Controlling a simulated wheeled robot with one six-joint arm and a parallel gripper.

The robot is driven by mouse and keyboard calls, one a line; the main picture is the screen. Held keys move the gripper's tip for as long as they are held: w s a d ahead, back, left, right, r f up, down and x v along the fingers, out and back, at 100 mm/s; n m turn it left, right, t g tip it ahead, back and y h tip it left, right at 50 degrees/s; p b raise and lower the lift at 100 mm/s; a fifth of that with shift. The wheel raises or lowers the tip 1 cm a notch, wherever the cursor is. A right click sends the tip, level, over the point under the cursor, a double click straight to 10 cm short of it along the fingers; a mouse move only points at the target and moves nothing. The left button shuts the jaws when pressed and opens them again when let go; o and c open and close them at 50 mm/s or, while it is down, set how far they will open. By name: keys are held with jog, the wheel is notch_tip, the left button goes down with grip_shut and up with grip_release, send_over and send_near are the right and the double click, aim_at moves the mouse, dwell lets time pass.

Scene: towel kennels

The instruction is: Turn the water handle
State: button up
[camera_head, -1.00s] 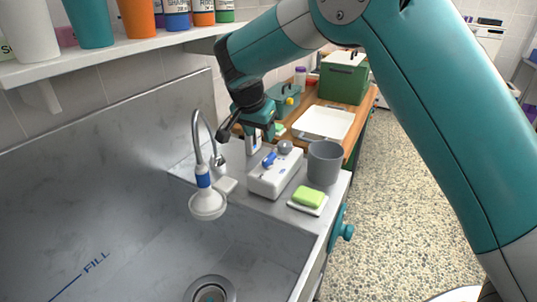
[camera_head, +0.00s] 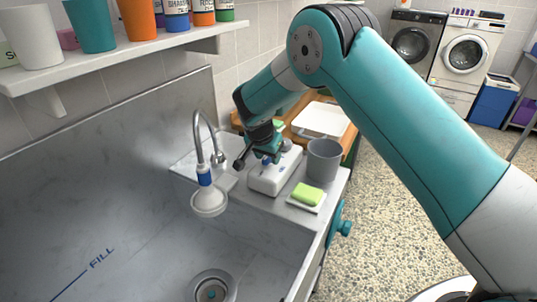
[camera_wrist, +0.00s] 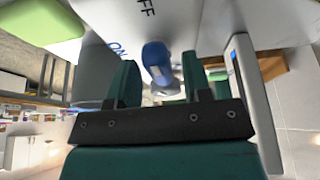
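The water handle is a blue lever on a white box (camera_head: 272,180) on the counter right of the tub. In the wrist view the blue handle (camera_wrist: 157,60) stands between my two teal fingers, with "ON" and "OFF" printed on the white surface near it. My gripper (camera_wrist: 160,80) is open around the handle, with small gaps visible on both sides. In the head view my gripper (camera_head: 265,157) is low over the box and hides most of the handle. The shower head (camera_head: 209,201) hangs on its curved pipe over the tub.
A grey cup (camera_head: 323,160) and a green soap (camera_head: 307,194) on a white dish stand right of the box. A white tray (camera_head: 321,119) lies behind. A shelf (camera_head: 110,52) with cups and bottles is at upper left. The tub is clear.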

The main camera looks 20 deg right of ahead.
grip_shut()
jog(key=shift+n+b, duration=0.3)
jog(key=shift+n, duration=0.1)
jog(key=shift+f+n+t+y+b, duration=0.1)
jog(key=shift+n+t+y+b, duration=0.2)
jog(key=shift+n+b, duration=0.25)
jog(key=n+y+b, duration=0.1)
jog(key=n, duration=0.3)
jog(key=shift+s+d+t+b, duration=0.1)
jog(key=shift+d+t+b, duration=0.05)
jog(key=shift+t+b, duration=0.2)
jog(key=n+y, duration=0.1)
jog(key=n, duration=0.1)
jog(key=n+y+b, duration=0.1)
jog(key=n, duration=0.2)
jog(key=shift+d+n+y, duration=0.1)
jog(key=shift+n+y, duration=0.2)
jog(key=shift+n, duration=0.05)
jog(key=shift+o, duration=0.8)
grip_release()
